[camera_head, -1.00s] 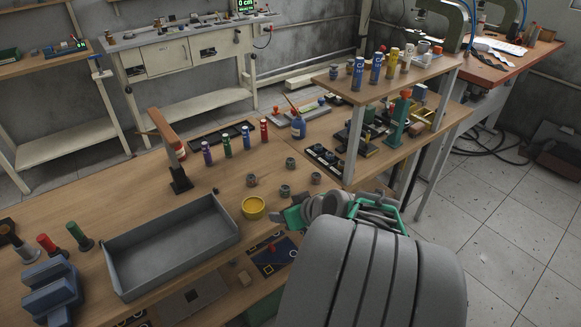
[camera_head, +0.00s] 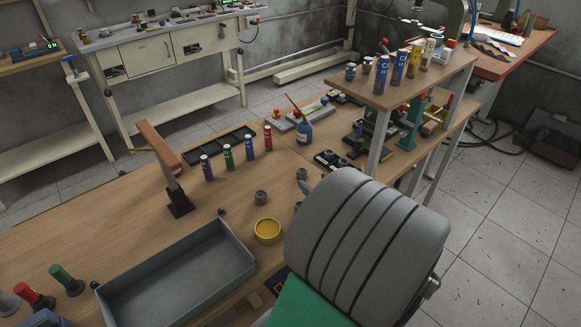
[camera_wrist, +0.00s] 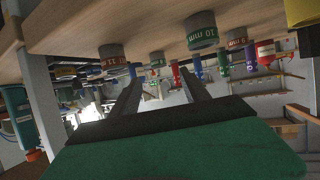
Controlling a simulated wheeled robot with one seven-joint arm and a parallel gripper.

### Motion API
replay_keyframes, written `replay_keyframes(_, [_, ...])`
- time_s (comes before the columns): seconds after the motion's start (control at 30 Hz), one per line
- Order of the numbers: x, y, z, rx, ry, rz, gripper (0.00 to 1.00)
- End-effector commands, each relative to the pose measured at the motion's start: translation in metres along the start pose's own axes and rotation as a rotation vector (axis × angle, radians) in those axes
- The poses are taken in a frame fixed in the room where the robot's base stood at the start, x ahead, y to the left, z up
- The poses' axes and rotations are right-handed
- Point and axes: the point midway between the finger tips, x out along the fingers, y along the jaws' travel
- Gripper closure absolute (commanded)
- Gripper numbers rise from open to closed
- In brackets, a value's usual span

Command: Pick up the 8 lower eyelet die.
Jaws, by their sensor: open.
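Several small grey cylindrical dies stand on the wooden bench. In the head view one die (camera_head: 261,197) is above the yellow bowl, another die (camera_head: 301,174) is further right, and a third (camera_head: 298,206) is partly covered by my arm. The wrist view is upside down and shows a die with a green band (camera_wrist: 201,32) that seems to read 10 MM, one with a reddish band (camera_wrist: 112,55), and others (camera_wrist: 237,39) (camera_wrist: 157,59). I cannot tell which is the 8. My gripper (camera_wrist: 159,75) is open and empty, its fingers pointing toward the dies.
A yellow bowl (camera_head: 267,231) and a grey tray (camera_head: 178,276) are near the dies. A raised shelf (camera_head: 400,84) is at the right.

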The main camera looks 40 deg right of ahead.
Motion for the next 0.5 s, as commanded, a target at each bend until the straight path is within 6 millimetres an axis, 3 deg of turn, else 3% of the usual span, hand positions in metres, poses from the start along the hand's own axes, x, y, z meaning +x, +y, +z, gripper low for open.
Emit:
replay_keyframes(0.17, [0.011,-0.002,0.000,0.000,0.001,-0.006,0.46])
replay_keyframes(0.5, [0.066,-0.001,0.002,-0.003,-0.001,-0.012,0.46])
